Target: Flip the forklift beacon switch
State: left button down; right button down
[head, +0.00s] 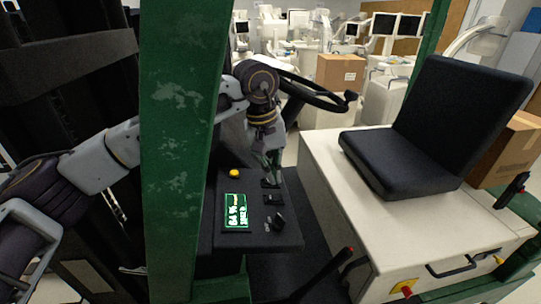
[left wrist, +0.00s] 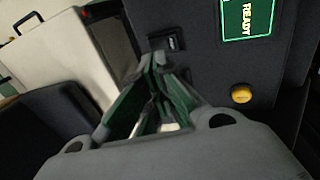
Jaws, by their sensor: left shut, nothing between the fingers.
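The forklift's dark control panel (head: 231,246) carries a column of small black switches along its right side. They are a far switch (head: 271,182), a middle switch (head: 274,199) and a near switch (head: 277,221). Their labels are too small to read, so I cannot tell which is the beacon switch. My left gripper (head: 273,173) is shut and empty, pointing down at the far switch; contact is unclear. In the left wrist view, its fingertips (left wrist: 158,62) are close together just below one black switch (left wrist: 168,42). My right gripper is not in view.
A lit green display (head: 236,212) and a yellow button (head: 234,173) sit left of the switches. A green post (head: 178,130) crosses in front of my left arm. A steering wheel (head: 310,90) is behind the gripper. A black seat (head: 430,130) stands right. Red-tipped levers (head: 340,257) rise nearby.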

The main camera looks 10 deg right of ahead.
aim_at(274, 198)
pick_arm(q)
jog(key=shift+d+f+p, duration=0.2)
jog(key=shift+f+p, duration=0.15)
jog(key=shift+f, duration=0.8)
jog(key=shift+d+f+p, duration=0.2)
jog(key=shift+f+p, duration=0.1)
jog(key=shift+f, duration=0.8)
jog(key=shift+d+f+b, duration=0.1)
jog(key=shift+f+b, duration=0.35)
jog(key=shift+b, duration=0.4)
jog(key=shift+r, duration=0.1)
jog(key=shift+a, duration=0.25)
jog(key=shift+a+r+b, duration=0.1)
jog(key=shift+a+b, duration=0.25)
jog(key=shift+a, duration=0.15)
